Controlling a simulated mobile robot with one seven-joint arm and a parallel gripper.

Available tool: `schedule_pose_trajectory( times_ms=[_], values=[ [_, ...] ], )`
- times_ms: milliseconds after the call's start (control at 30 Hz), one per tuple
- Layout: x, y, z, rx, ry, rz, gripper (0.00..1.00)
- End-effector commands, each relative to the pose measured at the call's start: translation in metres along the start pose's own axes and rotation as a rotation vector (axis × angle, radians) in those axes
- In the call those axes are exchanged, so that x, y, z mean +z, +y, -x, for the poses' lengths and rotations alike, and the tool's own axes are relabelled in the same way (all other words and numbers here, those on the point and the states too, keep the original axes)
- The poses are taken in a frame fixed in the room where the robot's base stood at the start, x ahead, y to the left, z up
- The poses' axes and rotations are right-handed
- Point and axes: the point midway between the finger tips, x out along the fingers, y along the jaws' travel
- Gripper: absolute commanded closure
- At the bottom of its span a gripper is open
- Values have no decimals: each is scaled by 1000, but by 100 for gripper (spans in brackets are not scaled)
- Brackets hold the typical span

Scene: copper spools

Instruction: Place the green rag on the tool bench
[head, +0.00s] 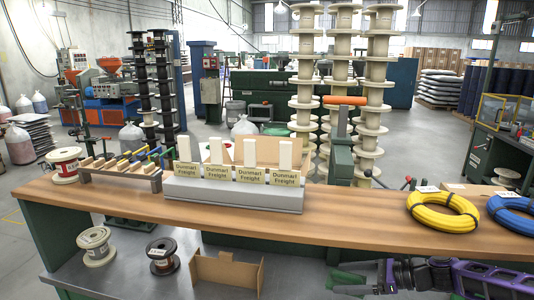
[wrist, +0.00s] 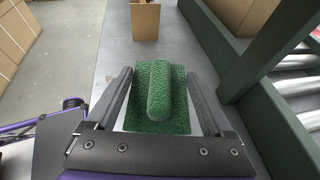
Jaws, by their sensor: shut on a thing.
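My gripper (wrist: 158,76) is shut on the green rag (wrist: 159,115). The rag is a folded, textured green cloth with a raised roll along its middle, between the two fingers in the wrist view. In the head view my gripper (head: 348,283) is at the bottom right, in front of the bench's front edge and low. Bits of green rag (head: 347,277) show beside its fingers. A long wood-topped bench (head: 370,224) with a green frame spans the head view. No marking tells whether it is the tool bench.
On the wooden top stand a labelled grey holder (head: 235,194), a tool rack (head: 120,173), a spool (head: 65,164), a yellow coil (head: 442,214) and a blue coil (head: 515,212). Bare wood lies between holder and yellow coil. Below, the grey shelf (head: 120,275) holds two spools and an open cardboard box (head: 226,270).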

Motion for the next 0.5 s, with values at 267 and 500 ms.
schedule_pose_trajectory(
  times_ms=[267,500],
  values=[
    [24,23,-41,-136,-2,-60,68],
    [25,33,-54,-194,-2,-81,68]
  ],
)
